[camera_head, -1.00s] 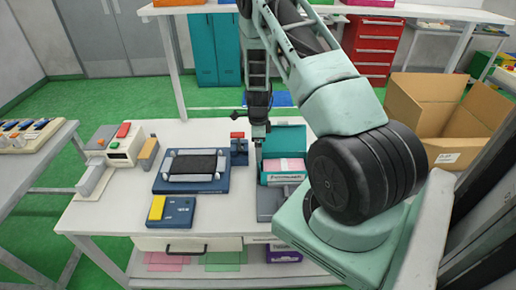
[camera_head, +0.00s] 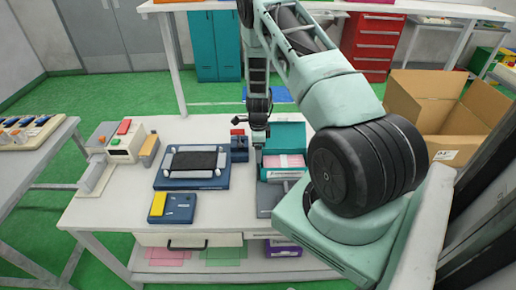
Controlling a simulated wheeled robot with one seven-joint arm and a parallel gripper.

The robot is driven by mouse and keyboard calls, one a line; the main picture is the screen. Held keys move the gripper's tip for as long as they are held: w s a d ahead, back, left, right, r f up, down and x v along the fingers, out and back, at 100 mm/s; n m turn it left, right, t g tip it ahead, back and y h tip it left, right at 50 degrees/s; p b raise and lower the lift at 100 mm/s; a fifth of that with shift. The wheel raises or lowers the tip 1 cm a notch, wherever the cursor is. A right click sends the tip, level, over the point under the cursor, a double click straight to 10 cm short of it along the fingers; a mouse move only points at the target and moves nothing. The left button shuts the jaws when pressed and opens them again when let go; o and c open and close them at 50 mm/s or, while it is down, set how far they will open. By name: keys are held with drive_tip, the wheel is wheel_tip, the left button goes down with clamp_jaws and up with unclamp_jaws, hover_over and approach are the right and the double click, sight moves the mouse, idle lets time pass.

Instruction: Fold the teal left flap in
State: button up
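A teal box (camera_head: 290,131) stands at the right of the white worktable, with its back lid raised and pink-and-white contents (camera_head: 284,161) inside. My arm hides part of its right side. A separate left flap cannot be made out clearly at this size. My gripper (camera_head: 258,140) points down at the box's left edge, at about the height of the raised lid. Its fingers are small and dark, and I cannot tell whether they are open or touching the box.
A blue fixture with a black pad (camera_head: 193,162), a blue block with a yellow button (camera_head: 172,207) and a beige machine (camera_head: 128,143) stand left of the box. A small blue device (camera_head: 239,146) is close to my gripper. An open cardboard box (camera_head: 440,112) is at right.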

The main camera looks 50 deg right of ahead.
drive_tip(key=shift+s+d+b, duration=0.1)
drive_tip(key=shift+b, duration=0.25)
drive_tip(key=t+y+b, duration=0.1)
drive_tip(key=b, duration=0.2)
drive_tip(key=s+d+t+y+b, duration=0.1)
drive_tip(key=t+b, duration=0.1)
drive_tip(key=b, duration=0.1)
drive_tip(key=s+d+f+t+y+b, duration=0.1)
drive_tip(key=y+b, duration=0.1)
drive_tip(key=b, duration=0.1)
drive_tip(key=shift+s+t+b, duration=0.1)
drive_tip(key=shift+t+b, duration=0.3)
drive_tip(key=shift+s+d+f+t+y+b, duration=0.2)
drive_tip(key=shift+t+y+b, duration=0.25)
drive_tip(key=shift+b, duration=0.2)
drive_tip(key=shift+s+d+f+t+y+b, duration=0.1)
drive_tip(key=shift+s+t+y+b, duration=0.1)
drive_tip(key=shift+t+y+b, duration=0.3)
drive_tip(key=shift+s+d+f+t+y+b, duration=0.2)
drive_tip(key=shift+t+y+b, duration=0.3)
drive_tip(key=shift+t+b, duration=0.2)
drive_tip(key=shift+s+d+f+t+y+b, duration=0.1)
drive_tip(key=shift+s+d+t+y+b, duration=0.1)
drive_tip(key=shift+t+y+b, duration=0.35)
